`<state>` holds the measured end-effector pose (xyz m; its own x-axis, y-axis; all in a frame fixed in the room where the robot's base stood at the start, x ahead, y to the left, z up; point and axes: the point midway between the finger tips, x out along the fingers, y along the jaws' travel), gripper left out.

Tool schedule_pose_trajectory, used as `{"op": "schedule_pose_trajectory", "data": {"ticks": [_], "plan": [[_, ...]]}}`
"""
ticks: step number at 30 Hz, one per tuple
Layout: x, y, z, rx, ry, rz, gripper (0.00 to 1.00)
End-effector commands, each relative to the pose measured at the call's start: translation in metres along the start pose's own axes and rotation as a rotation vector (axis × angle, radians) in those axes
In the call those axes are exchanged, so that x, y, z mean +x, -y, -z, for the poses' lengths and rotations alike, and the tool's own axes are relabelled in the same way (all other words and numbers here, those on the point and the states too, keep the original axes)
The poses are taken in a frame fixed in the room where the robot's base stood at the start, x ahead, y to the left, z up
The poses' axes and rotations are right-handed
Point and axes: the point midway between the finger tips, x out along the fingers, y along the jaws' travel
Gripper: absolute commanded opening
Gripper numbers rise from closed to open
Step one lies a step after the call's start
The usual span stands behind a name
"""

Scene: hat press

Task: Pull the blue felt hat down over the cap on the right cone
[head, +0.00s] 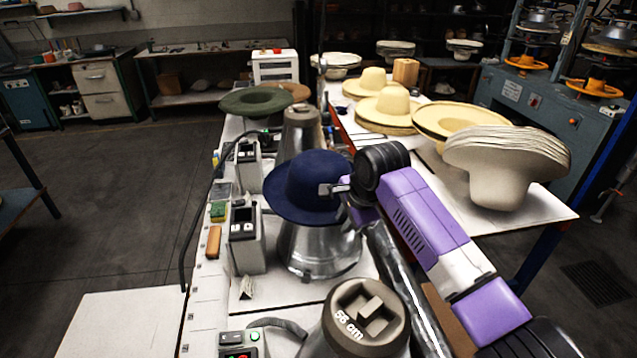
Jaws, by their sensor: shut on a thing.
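The blue felt hat (308,180) is over the top of the middle metal cone (318,248) in the row, brim downward and roughly level. It hides the top of that cone, so I cannot see a cap there or tell how far down the hat sits. My gripper (333,189) reaches in from the right and is shut on the blue hat at its right side. The nearest cone has a brown cap (366,315) marked "56 cm" and carries no hat. A farther cone (301,130) with a grey-brown top stands behind the hat.
Control boxes (246,238) and a cable line the left of the bench. A green hat (256,102) lies at its far end. Straw hats (388,108) and a stack of pale hats (505,160) fill the table on the right. The floor at left is open.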

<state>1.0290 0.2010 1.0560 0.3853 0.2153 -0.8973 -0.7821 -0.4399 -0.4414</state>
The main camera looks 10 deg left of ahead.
Motion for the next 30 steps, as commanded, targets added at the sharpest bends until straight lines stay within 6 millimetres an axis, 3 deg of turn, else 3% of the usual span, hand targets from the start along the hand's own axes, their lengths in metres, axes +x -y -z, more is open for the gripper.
{"op": "schedule_pose_trajectory", "data": {"ticks": [30], "plan": [[-0.03,0.014,0.0,0.001,0.001,-0.005,0.0]]}}
